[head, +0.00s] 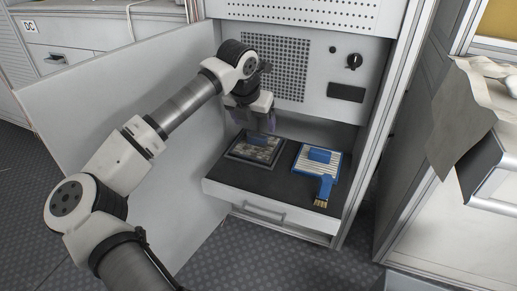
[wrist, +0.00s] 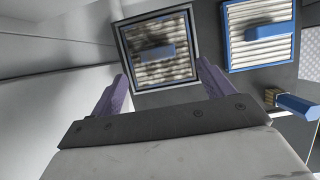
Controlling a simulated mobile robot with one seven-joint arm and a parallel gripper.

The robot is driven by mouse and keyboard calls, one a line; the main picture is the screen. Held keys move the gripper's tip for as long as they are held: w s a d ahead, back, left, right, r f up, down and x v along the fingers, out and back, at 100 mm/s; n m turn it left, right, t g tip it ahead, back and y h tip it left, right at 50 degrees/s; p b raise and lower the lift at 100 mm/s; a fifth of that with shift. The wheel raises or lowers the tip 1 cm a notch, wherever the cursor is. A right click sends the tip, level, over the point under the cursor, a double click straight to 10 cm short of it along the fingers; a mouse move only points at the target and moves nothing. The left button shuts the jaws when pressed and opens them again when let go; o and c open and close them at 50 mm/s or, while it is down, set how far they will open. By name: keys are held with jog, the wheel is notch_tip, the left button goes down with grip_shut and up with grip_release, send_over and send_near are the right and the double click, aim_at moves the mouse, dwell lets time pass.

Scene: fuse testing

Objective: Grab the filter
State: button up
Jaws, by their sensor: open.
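A dirty filter (head: 250,152) with brown-stained pleats and a blue handle block sits in a dark square frame on the left of the black-topped shelf. In the wrist view this dirty filter (wrist: 155,72) lies ahead of my fingers. A clean filter (head: 312,168) with white pleats, a blue frame and a blue handle lies to its right; it also shows in the wrist view (wrist: 262,54). My gripper (head: 262,124) is open and empty above the dirty filter. In the wrist view its two purple fingers (wrist: 162,70) stand wide apart, touching nothing that I can see.
A blue-handled brush (head: 325,188) lies at the shelf's front right. The shelf (head: 285,187) sits in a cabinet bay below a perforated panel (head: 340,60). An open door (head: 130,75) stands on the left. A white unit (head: 445,215) stands on the right.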

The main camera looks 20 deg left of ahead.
aim_at(257, 136)
jog(key=x, duration=0.3)
jog(key=shift+w+f+b, duration=0.1)
jog(key=shift+b, duration=0.2)
jog(key=b+x, duration=0.1)
jog(key=x, duration=0.1)
jog(key=b+x, duration=0.1)
jog(key=x, duration=0.2)
jog(key=shift+w+a+f, duration=0.1)
jog(key=shift+a+f, duration=0.05)
jog(key=shift+a, duration=0.05)
jog(key=c, duration=1.1)
